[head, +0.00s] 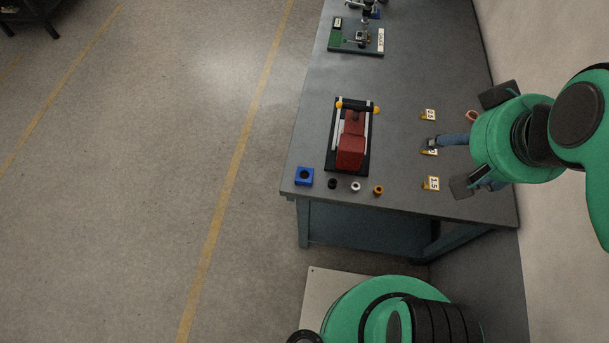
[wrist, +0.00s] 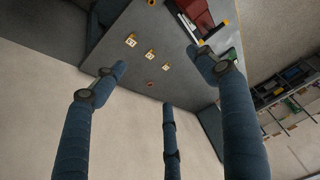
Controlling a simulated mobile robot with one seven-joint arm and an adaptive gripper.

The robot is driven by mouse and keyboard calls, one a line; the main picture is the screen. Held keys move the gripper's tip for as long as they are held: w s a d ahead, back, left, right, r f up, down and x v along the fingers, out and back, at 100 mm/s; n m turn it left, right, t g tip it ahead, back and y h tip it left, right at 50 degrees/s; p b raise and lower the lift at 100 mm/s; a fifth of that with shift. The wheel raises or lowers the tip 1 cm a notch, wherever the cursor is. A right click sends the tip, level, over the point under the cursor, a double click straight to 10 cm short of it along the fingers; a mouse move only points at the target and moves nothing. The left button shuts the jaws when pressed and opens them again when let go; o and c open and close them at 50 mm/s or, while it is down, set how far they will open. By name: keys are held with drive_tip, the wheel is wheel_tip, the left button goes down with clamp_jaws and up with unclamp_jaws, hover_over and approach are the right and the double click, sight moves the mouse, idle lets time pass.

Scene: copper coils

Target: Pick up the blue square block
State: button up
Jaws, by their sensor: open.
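The blue square block (head: 304,176) lies flat at the near left corner of the grey workbench in the head view. It has a dark round hole in its top. It is not seen in the wrist view. My gripper (head: 448,141) is over the right side of the bench, well to the right of the block, with the red device between them in the picture. In the wrist view my gripper (wrist: 160,72) shows three dark blue fingers spread apart with nothing between them. In the head view some of the fingers are hidden by my wrist.
A red device (head: 350,150) on a dark base stands right of the block. A black, a white and an orange ring (head: 378,190) lie along the near edge. Several yellow number cards (head: 431,183) lie on the right. An apparatus on a board (head: 357,38) stands farther back. A wall borders the right.

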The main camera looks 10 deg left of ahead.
drive_tip(key=m+g+b, duration=0.1)
drive_tip(key=m+g, duration=0.5)
drive_tip(key=m, duration=0.8)
hover_over(304, 175)
wheel_tip(304, 175, down, 29)
drive_tip(key=shift+w+f, duration=0.1)
drive_tip(key=shift+f, duration=0.15)
drive_tip(key=shift+f+b, duration=1.05)
drive_tip(key=shift+f, duration=3.1)
drive_tip(key=shift+f, duration=0.1)
